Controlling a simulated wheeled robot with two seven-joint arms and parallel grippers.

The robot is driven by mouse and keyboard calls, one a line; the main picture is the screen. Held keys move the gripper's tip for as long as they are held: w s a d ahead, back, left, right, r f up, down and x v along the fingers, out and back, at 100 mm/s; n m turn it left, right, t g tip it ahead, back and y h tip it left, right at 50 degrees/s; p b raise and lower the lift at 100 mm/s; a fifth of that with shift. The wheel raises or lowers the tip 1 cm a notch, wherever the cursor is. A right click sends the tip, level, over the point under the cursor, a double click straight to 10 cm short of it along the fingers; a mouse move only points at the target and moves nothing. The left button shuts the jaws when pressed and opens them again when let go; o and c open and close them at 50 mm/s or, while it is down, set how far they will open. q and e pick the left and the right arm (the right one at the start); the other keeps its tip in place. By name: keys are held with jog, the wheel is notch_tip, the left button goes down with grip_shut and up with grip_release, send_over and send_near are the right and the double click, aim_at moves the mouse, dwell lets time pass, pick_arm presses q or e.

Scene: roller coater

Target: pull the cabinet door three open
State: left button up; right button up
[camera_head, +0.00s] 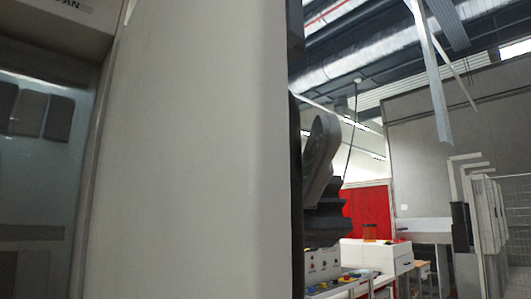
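A large pale panel (195,150) fills the middle of the view, very close to the camera. It may be cabinet door three or the machine's body; I cannot tell which, nor how far any door is open. No handle shows on it. Just past its dark right edge (296,190) is a dark grey and black shape, which seems to be my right gripper (325,218) with part of its arm. The panel's edge partly hides it. Its fingers are not clear, and I cannot tell whether it touches the panel. My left gripper is not in view.
A glazed machine front (40,170) stands at the left. Behind on the right are a control box with coloured buttons (335,275), a white cabinet (375,257), a red panel (368,212) and a wire fence (517,220). The large panel blocks much of the view.

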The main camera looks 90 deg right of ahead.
jog(key=shift+d+f, duration=0.1)
jog(key=shift+f, duration=0.05)
jog(key=b+v, duration=0.1)
jog(key=v, duration=0.6)
jog(key=shift+d, duration=0.25)
jog(key=shift+w, duration=0.1)
